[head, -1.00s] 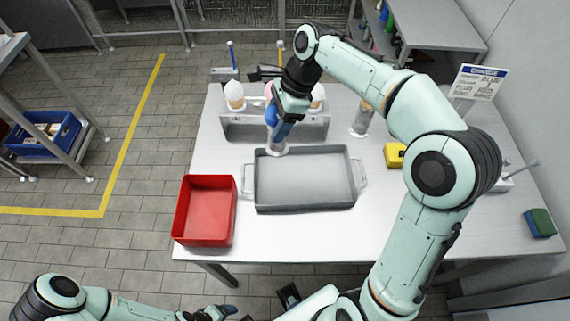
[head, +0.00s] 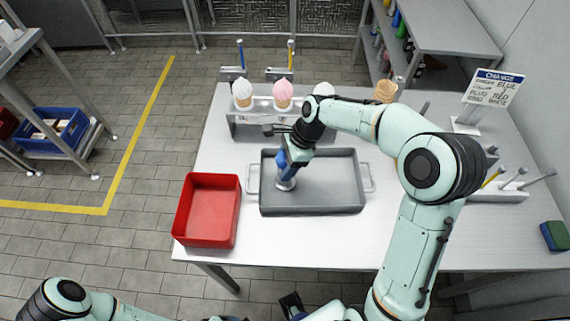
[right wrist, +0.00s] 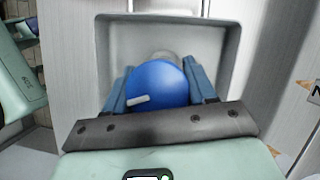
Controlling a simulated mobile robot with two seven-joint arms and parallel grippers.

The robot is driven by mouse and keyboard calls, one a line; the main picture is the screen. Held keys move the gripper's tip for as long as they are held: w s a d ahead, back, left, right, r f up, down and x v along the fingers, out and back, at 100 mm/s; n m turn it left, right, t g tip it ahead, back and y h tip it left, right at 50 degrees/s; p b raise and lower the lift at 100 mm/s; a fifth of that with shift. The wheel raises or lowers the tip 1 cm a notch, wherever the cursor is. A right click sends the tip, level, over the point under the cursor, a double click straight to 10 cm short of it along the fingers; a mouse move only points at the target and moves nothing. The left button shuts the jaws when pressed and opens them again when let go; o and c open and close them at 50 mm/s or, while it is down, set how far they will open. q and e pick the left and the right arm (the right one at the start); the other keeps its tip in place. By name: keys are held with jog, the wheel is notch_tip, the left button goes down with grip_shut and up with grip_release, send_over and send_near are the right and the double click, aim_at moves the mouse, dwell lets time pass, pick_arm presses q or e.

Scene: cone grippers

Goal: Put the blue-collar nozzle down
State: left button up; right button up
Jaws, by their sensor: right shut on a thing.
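My right gripper (head: 287,162) is shut on the blue-collar nozzle (head: 286,184), its clear-grey end pointing down over the left part of the grey tray (head: 335,207). Whether that end touches the tray floor cannot be told. In the right wrist view, the nozzle's round blue part (right wrist: 158,84) sits between the two blue fingers, with the tray's far wall (right wrist: 165,20) beyond. My left gripper is barely in view at the bottom edge of the head view, and its jaws cannot be made out.
A red bin (head: 207,212) stands left of the tray. A rack (head: 250,128) with ice-cream cones stands behind it. A holder with sticks (head: 497,193), a sign (head: 492,88) and a sponge (head: 555,236) are at the right. The table's front is clear.

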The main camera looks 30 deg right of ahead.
jog(key=shift+f, duration=0.1)
jog(key=o, duration=1.3)
jog(key=shift+c, duration=0.2)
jog(key=p+v, duration=0.1)
jog(key=v, duration=1.1)
jog(key=shift+p, duration=0.3)
